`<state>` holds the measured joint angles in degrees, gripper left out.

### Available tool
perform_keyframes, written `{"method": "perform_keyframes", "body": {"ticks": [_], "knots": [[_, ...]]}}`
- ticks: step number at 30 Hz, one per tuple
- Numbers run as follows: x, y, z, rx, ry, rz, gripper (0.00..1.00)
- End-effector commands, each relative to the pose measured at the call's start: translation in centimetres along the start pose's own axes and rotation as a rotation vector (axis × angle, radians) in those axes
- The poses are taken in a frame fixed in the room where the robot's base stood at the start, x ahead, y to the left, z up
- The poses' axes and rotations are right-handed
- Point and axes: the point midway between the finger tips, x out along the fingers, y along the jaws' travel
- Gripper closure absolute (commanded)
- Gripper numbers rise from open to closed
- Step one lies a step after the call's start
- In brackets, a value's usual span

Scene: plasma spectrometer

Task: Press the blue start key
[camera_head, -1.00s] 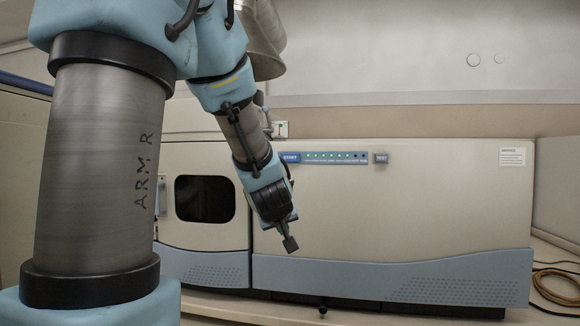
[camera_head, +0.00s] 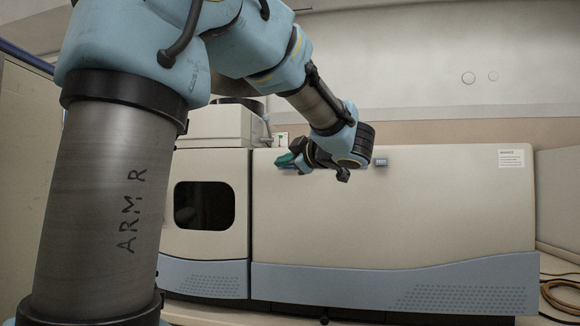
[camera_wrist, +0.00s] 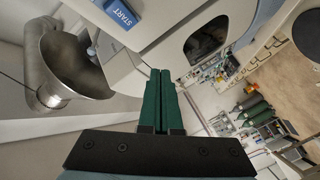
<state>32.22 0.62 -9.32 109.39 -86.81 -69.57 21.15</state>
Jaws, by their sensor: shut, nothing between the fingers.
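The blue start key (camera_wrist: 120,14), lettered START, shows at the top of the wrist view on the edge of the pale instrument. In the head view my gripper and wrist cover the place where it sits. My gripper (camera_wrist: 159,72) is shut, its two green fingers side by side with nothing between them. In the wrist view the fingertips lie below and to the right of the key, not over it. In the head view my gripper (camera_head: 287,160) is in front of the upper left of the instrument's big panel (camera_head: 400,215). I cannot tell how far the tips are from the surface.
A grey TEST key (camera_head: 381,162) sits to the right of my wrist. A dark window (camera_head: 204,205) is in the left section. A metal duct (camera_wrist: 62,65) is at the left of the wrist view.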

Motion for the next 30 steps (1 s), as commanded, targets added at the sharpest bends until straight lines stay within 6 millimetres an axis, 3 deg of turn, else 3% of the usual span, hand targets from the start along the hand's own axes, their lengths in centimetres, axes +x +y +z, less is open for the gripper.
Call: {"method": "perform_keyframes", "body": {"ticks": [8,30], "knots": [[0.4,0.3,0.2,0.001,0.0,0.0,1.0],[6.0,4.4,4.3,0.001,0.0,0.001,1.0]]}}
